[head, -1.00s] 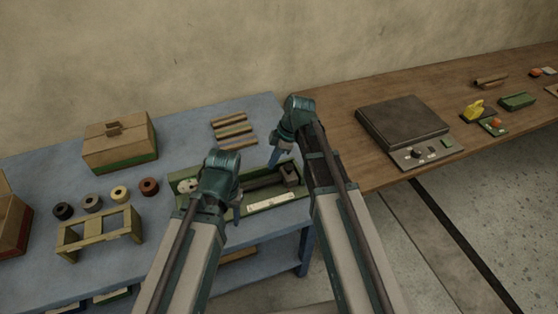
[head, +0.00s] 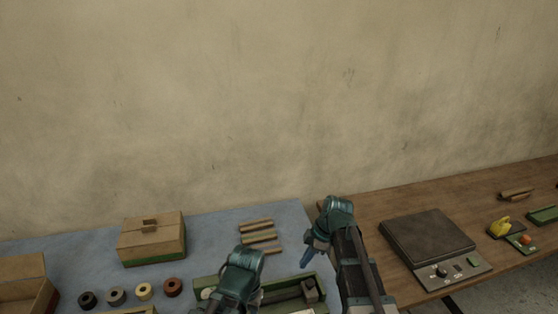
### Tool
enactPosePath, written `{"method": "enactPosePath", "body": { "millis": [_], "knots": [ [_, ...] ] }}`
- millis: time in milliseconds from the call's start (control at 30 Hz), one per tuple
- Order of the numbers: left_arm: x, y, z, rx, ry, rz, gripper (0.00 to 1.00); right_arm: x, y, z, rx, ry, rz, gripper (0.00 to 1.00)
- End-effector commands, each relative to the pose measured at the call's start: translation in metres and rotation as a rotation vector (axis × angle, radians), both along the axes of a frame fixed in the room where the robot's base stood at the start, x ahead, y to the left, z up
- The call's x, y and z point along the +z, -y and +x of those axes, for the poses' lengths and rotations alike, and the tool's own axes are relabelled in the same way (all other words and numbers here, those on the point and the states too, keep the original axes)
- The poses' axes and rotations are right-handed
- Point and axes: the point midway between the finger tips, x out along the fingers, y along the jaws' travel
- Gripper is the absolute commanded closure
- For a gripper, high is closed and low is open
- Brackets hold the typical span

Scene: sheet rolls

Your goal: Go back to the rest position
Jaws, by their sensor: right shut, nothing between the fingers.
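My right gripper (head: 308,259) is shut and empty. It points down above the right part of the blue table, near the back of the green tray (head: 209,282). My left gripper (head: 258,298) is low in the head view, in front of the green tray. Its wrist covers part of the tray, and its fingers are mostly hidden, so I cannot tell whether they are open. Both arms come in from the bottom edge, and their lower parts are out of view.
The blue table (head: 212,232) holds a lidded box (head: 151,240), several small rolls (head: 144,291) and several sticks (head: 258,236). A wooden table (head: 375,208) on the right bears a flat dark-topped device (head: 428,238) and a yellow item (head: 499,227). A bare wall stands behind.

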Motion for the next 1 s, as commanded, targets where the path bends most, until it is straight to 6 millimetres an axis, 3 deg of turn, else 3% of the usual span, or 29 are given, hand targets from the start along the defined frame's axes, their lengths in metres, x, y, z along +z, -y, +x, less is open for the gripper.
{"method": "enactPosePath", "body": {
  "millis": [167, 400, 600, 800, 1000],
  "knots": [
    [0.0, 0.0, 0.0, 0.0, 0.0, 0.0, 0.5, -0.004, -0.02, -0.032, -0.147, -0.08, -0.063, 1.0],
    [0.0, 0.0, 0.0, 0.0, 0.0, 0.0, 0.5, -0.011, -0.051, -0.101, -0.583, -0.199, -0.244, 1.0],
    [0.0, 0.0, 0.0, 0.0, 0.0, 0.0, 0.5, -0.013, -0.061, -0.144, -0.919, -0.205, -0.354, 1.0],
    [0.0, 0.0, 0.0, 0.0, 0.0, 0.0, 0.5, -0.012, -0.064, -0.163, -1.111, -0.183, -0.396, 1.0],
    [0.0, 0.0, 0.0, 0.0, 0.0, 0.0, 0.5, -0.011, -0.063, -0.166, -1.158, -0.176, -0.403, 1.0]
  ]
}}
